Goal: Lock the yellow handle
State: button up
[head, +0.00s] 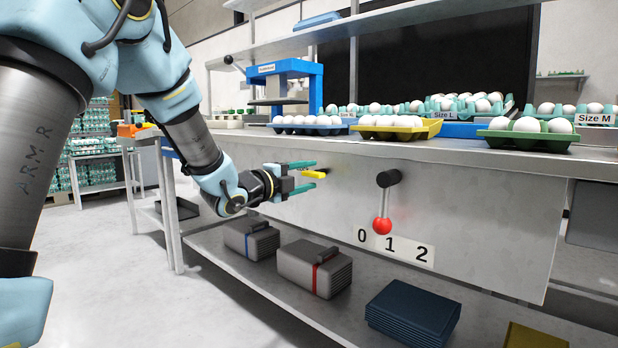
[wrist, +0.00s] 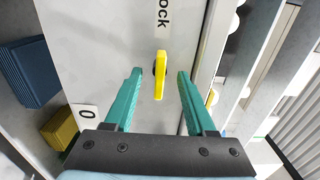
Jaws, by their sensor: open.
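The yellow handle (head: 314,174) is on the grey front panel (head: 480,215) of the bench. In the wrist view the handle (wrist: 160,76) is a narrow yellow bar on a dark round base, lying along the picture's upright direction. Printed letters ending in "ock" stand beyond its top end. My gripper (head: 308,175) has teal fingers and is open. In the wrist view the fingers (wrist: 160,78) stand apart, one on each side of the handle, with a gap on both sides. I cannot tell the exact depth between the fingertips and the handle.
A lever with a red knob (head: 382,226) hangs right of my gripper, above a 0 1 2 label (head: 396,246). Egg trays (head: 400,128) stand on the bench above. Grey boxes (head: 315,268) and a blue stack (head: 413,312) lie on the lower shelf.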

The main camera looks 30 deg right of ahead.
jog(key=shift+a, duration=0.1)
jog(key=s+a+r+p, duration=0.2)
jog(key=a+r, duration=0.3)
jog(key=a, duration=0.5)
jog(key=s+a+r+p, duration=0.2)
jog(key=a+r, duration=0.3)
jog(key=a, duration=0.5)
jog(key=shift+s, duration=0.65)
jog(key=shift+a, duration=0.1)
